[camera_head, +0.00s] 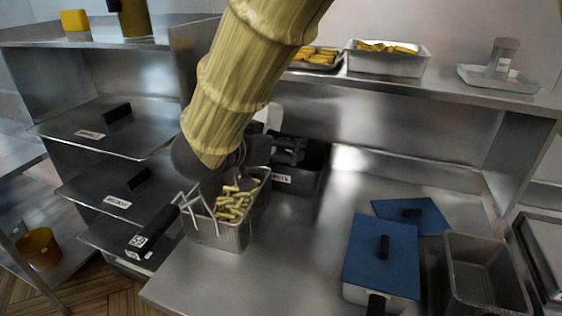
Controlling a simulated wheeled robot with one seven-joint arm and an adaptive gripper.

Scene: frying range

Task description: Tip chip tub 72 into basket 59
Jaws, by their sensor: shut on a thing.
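A wire basket (222,234) stands on the steel counter left of centre, with yellow chips (235,202) inside. Its black handle (152,228) points to the lower left and has a white tag that seems to read 59. My gripper (286,150) is above and just behind the basket, partly hidden by my forearm. It is shut on a pale thing (270,117), apparently the chip tub, mostly hidden behind my arm. No number shows on it, and its tilt and contents cannot be made out.
A black bin (305,176) with a white label stands behind the basket. Blue lids (382,255) and an empty grey pan (485,272) are at the right. A shelf (450,92) above holds trays of chips (388,60). Labelled steel shelves (110,135) stand at left. The middle counter is clear.

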